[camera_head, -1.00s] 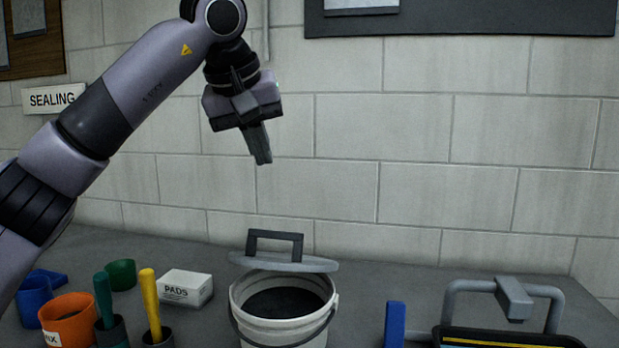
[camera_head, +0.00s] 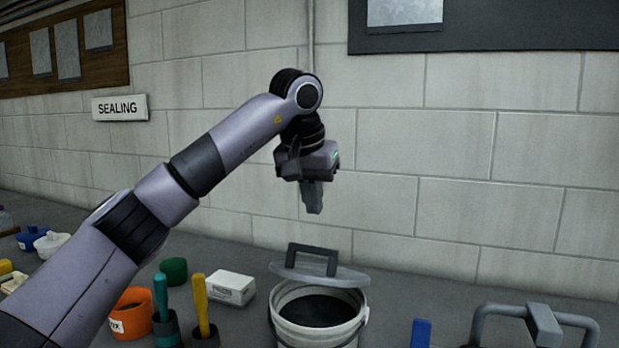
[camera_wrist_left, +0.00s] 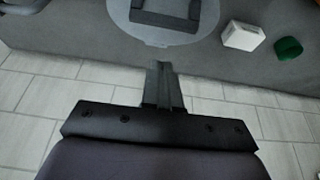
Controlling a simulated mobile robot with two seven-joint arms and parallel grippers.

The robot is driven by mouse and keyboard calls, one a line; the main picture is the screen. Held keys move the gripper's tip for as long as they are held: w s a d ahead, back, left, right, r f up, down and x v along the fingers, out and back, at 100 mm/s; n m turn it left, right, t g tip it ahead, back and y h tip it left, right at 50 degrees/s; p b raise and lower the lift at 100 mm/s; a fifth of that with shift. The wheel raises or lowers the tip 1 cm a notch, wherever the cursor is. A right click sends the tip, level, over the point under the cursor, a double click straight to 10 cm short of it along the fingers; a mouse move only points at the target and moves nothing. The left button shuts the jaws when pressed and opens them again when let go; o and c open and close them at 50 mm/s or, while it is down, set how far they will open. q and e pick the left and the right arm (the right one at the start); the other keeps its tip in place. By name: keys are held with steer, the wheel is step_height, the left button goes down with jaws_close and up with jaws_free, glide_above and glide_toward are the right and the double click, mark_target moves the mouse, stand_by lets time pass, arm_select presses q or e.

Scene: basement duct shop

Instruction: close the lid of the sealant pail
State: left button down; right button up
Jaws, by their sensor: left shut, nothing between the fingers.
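The sealant pail (camera_head: 318,335) is a white bucket with dark contents, standing on the bench. Its grey lid (camera_head: 345,277) is open and tilted up at the pail's back rim, with a dark square handle (camera_head: 311,259) on it. My left gripper (camera_head: 314,208) is shut and empty, pointing down in the air above the lid, apart from it. In the left wrist view the shut fingers (camera_wrist_left: 162,86) show below the round lid (camera_wrist_left: 206,25) and its handle (camera_wrist_left: 160,22). My right gripper is not in view.
To the pail's left stand a white box (camera_head: 230,288), a green cup (camera_head: 174,271), an orange cup (camera_head: 131,314) and holders with teal and yellow handles (camera_head: 201,306). To its right are a blue block (camera_head: 420,333) and a grey tubular handle (camera_head: 535,322). A block wall rises behind.

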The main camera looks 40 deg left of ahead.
mark_target(311, 248)
arm_select(q)
step_height(311, 248, down, 4)
steer(key=shift+s+r, duration=0.1)
steer(key=shift+s+d+f, duration=0.15)
steer(key=shift+s+f, duration=0.2)
steer(key=shift+f, duration=0.4)
